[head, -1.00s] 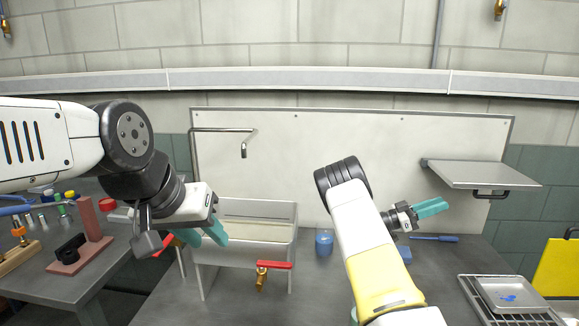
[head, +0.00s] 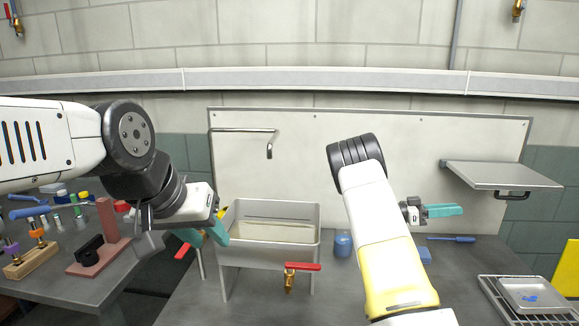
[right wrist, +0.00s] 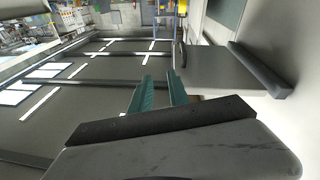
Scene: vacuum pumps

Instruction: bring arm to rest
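My left gripper (head: 203,239) hangs in front of the left end of the white sink, its two teal fingers apart with nothing seen between them. My right arm reaches up from the bottom of the head view and bends at a black joint. My right gripper (head: 446,210) points right, in front of the white back panel and below the wall shelf. In the right wrist view its two teal fingers (right wrist: 161,92) are apart and empty.
The sink (head: 268,238) has a red-handled tap (head: 302,267). A blue-capped jar (head: 343,243) and a blue screwdriver (head: 452,239) lie near the back panel. The wall shelf (head: 503,175) juts out at right. A rack with a tray (head: 530,294) stands front right. A side table (head: 60,288) holds tools.

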